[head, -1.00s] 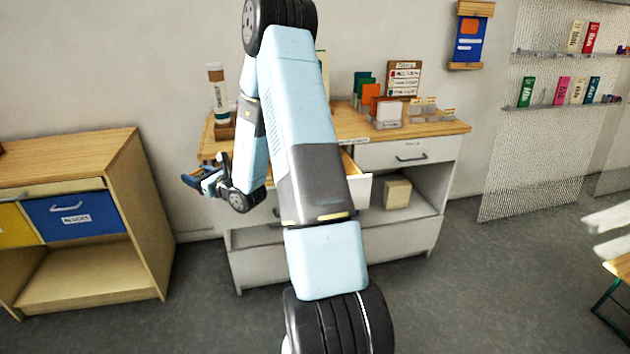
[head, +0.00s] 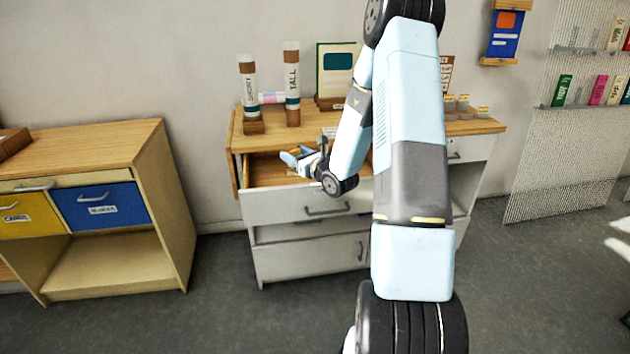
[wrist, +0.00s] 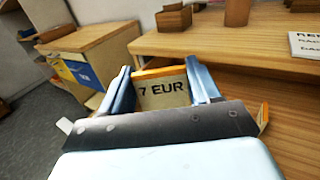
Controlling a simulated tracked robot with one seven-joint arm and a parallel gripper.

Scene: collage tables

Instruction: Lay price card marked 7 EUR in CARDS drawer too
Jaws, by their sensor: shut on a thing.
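My gripper (wrist: 163,88) is shut on the price card (wrist: 163,92), a pale card with an orange top edge and "7 EUR" in dark print, gripped between the two blue fingers. In the head view my gripper (head: 297,158) is over the open drawer of the middle cabinet, and only a small orange bit of the card shows. The yellow CARDS drawer (head: 22,220) is in the left cabinet, at the left edge of the head view. It appears shut. It also shows in the wrist view (wrist: 62,72), beyond the left finger.
A blue drawer (head: 108,207) sits right of the yellow one. The middle cabinet's white drawer (head: 275,208) is pulled out under my gripper. Two tall tubes (head: 291,85) and a framed sign (head: 335,72) stand on its top. Open floor (head: 215,275) separates the cabinets.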

